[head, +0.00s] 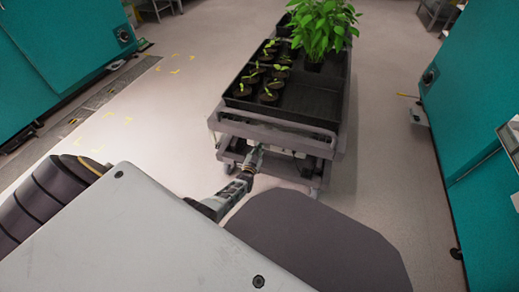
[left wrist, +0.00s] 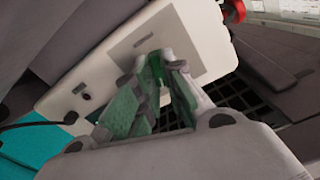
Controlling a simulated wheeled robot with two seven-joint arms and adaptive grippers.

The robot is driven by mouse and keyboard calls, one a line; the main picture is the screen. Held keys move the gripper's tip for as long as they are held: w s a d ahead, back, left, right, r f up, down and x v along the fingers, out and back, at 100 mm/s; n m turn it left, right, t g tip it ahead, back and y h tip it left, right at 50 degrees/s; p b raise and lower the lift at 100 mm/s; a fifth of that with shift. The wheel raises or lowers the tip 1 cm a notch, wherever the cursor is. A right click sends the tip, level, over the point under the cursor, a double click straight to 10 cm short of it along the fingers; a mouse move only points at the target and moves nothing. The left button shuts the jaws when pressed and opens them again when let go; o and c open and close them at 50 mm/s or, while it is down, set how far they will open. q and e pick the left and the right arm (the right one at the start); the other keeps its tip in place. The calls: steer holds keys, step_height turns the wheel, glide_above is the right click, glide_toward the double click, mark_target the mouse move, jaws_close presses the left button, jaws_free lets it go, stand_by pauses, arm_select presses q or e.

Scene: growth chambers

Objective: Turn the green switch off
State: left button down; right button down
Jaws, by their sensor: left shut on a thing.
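The green switch (left wrist: 156,68) sits on a grey plate on a white box (left wrist: 207,32) in the left wrist view. My left gripper (left wrist: 160,62) is shut on the switch, with its green-padded fingers on either side of it. The fingers hide part of the switch, so its exact position is hard to read. In the head view my left gripper (head: 256,156) reaches under the front edge of the grey cart (head: 270,131). The switch cannot be made out there. My right gripper is not in view.
Black trays (head: 309,96) with seedlings and a leafy plant (head: 322,25) stand on the cart. Teal chambers flank it at left (head: 60,40) and right (head: 480,80). Pale floor (head: 165,110) is clear left of the cart. A red part (left wrist: 235,10) shows beside the white box.

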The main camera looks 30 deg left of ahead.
arm_select(q)
steer(key=n, duration=0.6)
steer(key=shift+a+b, duration=0.15)
steer(key=shift+b, duration=0.2)
steer(key=n, duration=0.6)
steer(key=shift+s+f, duration=0.1)
steer(key=shift+f, duration=0.05)
steer(key=shift+a+n, duration=0.1)
steer(key=shift+n, duration=0.2)
steer(key=c, duration=1.5)
jaws_free()
steer(key=shift+s, duration=0.1)
steer(key=v, duration=1.1)
steer(key=shift+s, duration=0.35)
